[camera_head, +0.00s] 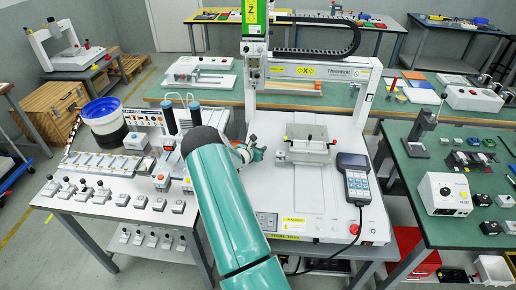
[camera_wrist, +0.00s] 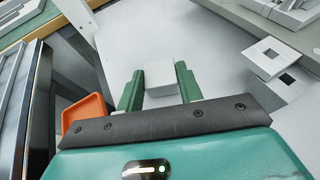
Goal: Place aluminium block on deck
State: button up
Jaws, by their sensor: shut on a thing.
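In the wrist view, a small pale grey aluminium block (camera_wrist: 161,77) sits between the two green fingers of my gripper (camera_wrist: 159,84), which is shut on it. The pale deck (camera_wrist: 215,55) of the gantry machine lies beyond the block. I cannot tell whether the block touches it. In the head view, the white deck (camera_head: 315,205) spreads under the gantry. My gripper (camera_head: 252,153) is over its left part, left of the fixture, with my arm hiding part of the deck. The block cannot be made out there.
A metal fixture (camera_head: 307,150) stands mid-deck, with a handheld controller (camera_head: 355,180) to its right. The gantry column (camera_head: 253,75) rises behind. The wrist view shows grey pieces with square holes (camera_wrist: 270,57) at right and an orange part (camera_wrist: 86,113) at left.

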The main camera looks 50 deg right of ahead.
jog(key=shift+f, duration=0.1)
jog(key=o, duration=1)
jog(key=shift+o, duration=0.2)
jog(key=shift+r, duration=0.2)
jog(key=v, duration=1.2)
jog(key=shift+f, duration=0.1)
